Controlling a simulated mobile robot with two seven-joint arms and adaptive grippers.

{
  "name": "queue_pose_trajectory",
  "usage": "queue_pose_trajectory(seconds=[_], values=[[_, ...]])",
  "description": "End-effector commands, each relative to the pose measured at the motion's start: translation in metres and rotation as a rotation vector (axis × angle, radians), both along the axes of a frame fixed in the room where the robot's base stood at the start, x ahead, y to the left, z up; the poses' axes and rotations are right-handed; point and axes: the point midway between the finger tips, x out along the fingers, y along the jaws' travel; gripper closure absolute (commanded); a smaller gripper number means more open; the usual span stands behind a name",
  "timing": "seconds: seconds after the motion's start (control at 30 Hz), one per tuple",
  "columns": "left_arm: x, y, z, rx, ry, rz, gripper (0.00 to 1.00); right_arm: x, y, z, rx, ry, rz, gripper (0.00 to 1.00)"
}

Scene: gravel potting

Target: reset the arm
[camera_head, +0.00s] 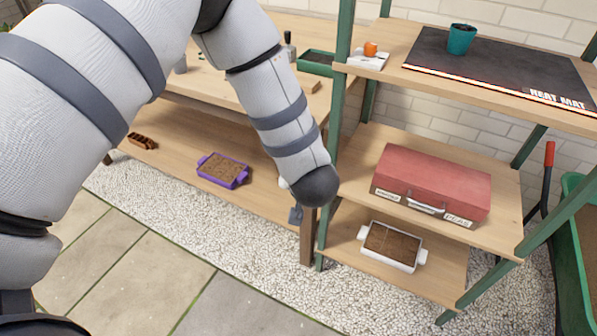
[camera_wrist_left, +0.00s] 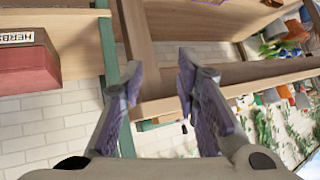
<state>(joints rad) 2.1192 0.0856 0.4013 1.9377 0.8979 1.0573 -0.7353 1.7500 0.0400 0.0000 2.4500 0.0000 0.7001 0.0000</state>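My left arm (camera_head: 275,110) comes in from the left of the head view and reaches down to the edge of the shelf rack. Its dark rounded wrist end (camera_head: 314,187) hides most of the left gripper there; only a small grey part shows below it. In the left wrist view my left gripper (camera_wrist_left: 163,75) is open, with two purple-padded fingers spread apart and nothing between them. Behind the fingers are a wooden beam and a green post. My right gripper is in neither view.
The green-framed shelf rack (camera_head: 344,45) stands close beside the wrist. It holds a heat mat (camera_head: 490,65) with a teal pot (camera_head: 461,39), a red case (camera_head: 432,180) and a white soil tray (camera_head: 391,246). A purple soil tray (camera_head: 222,170) sits on the bench's lower shelf.

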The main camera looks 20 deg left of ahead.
Motion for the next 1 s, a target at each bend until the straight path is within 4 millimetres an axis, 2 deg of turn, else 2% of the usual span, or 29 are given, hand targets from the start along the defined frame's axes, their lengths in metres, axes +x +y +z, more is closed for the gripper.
queue_pose_trajectory(seconds=[0.23,0.27,0.33,0.37,0.43,0.47,0.5,0.53,0.6,0.7,0.8,0.83,0.9,1.0], values=[[0.0,0.0,0.0,0.0,0.001,0.0,0.71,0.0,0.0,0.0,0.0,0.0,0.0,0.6],[-0.003,0.0,-0.003,-0.001,0.006,-0.005,0.71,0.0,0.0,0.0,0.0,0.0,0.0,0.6],[-0.019,0.0,-0.023,-0.017,0.045,-0.04,0.71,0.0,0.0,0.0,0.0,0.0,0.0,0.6],[-0.032,0.0,-0.036,-0.03,0.074,-0.062,0.71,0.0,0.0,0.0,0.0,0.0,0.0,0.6],[-0.079,-0.001,-0.074,-0.084,0.18,-0.126,0.71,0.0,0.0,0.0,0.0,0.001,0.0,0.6],[-0.104,-0.001,-0.091,-0.113,0.238,-0.152,0.71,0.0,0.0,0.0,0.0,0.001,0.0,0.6],[-0.14,-0.001,-0.109,-0.154,0.319,-0.179,0.71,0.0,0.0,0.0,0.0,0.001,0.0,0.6],[-0.167,0.0,-0.12,-0.185,0.383,-0.193,0.71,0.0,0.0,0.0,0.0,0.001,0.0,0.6],[-0.229,0.002,-0.137,-0.251,0.526,-0.212,0.71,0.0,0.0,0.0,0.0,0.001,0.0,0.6],[-0.303,0.005,-0.143,-0.326,0.704,-0.209,0.71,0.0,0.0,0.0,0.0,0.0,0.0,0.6],[-0.351,0.007,-0.139,-0.372,0.821,-0.194,0.71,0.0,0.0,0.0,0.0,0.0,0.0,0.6],[-0.359,0.008,-0.138,-0.379,0.843,-0.191,0.71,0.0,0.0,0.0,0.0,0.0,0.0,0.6],[-0.372,0.009,-0.136,-0.392,0.874,-0.185,0.71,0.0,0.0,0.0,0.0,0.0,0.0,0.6],[-0.374,0.009,-0.135,-0.394,0.882,-0.183,0.71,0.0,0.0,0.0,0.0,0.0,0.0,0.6]])
